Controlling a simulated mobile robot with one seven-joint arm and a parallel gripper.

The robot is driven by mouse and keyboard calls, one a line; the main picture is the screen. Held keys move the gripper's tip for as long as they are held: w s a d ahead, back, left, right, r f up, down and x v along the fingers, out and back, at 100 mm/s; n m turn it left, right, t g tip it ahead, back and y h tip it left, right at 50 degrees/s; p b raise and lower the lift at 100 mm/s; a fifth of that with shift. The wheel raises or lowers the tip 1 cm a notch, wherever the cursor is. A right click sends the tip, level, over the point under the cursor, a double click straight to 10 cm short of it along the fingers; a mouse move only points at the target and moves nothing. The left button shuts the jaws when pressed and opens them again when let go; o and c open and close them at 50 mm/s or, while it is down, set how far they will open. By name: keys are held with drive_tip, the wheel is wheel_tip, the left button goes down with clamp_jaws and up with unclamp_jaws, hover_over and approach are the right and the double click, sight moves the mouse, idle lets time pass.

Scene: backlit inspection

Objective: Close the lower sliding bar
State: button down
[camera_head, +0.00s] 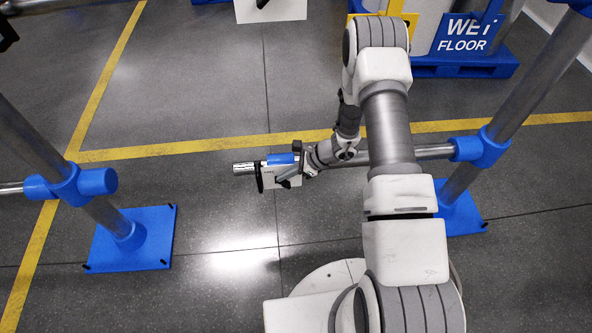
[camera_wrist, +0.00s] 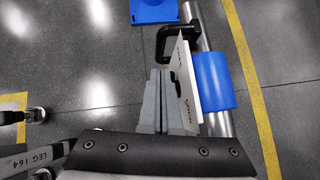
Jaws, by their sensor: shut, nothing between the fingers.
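The lower sliding bar (camera_head: 425,151) is a silver tube running leftward from the right post. Its left end (camera_head: 243,168) is free in the air, apart from the blue fitting (camera_head: 97,181) on the left post. A blue sleeve and a white plate (camera_head: 283,174) with a black handle (camera_head: 259,179) sit near that end. In the wrist view, the bar's blue sleeve (camera_wrist: 213,80), white plate (camera_wrist: 187,85) and black handle (camera_wrist: 165,37) show close by. My gripper (camera_wrist: 164,75) is shut and empty, beside the plate; I cannot tell if they touch.
Blue floor bases (camera_head: 130,240) carry the two slanting posts. A short tube stub shows at the far left. A wet-floor sign (camera_head: 466,35) stands on a blue pallet at the back right. The floor between the bar's end and left post is clear.

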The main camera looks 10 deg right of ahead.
drive_tip(key=shift+w+a+f, duration=0.1)
drive_tip(key=shift+w+a, duration=0.1)
drive_tip(key=shift+a, duration=0.55)
drive_tip(key=shift+w+a+f, duration=0.1)
drive_tip(key=shift+w+a, duration=0.05)
drive_tip(key=shift+a, duration=0.55)
drive_tip(key=shift+w+a, duration=0.2)
drive_tip(key=shift+a, duration=0.55)
drive_tip(key=shift+a+b, duration=0.15)
drive_tip(key=shift+b, duration=0.15)
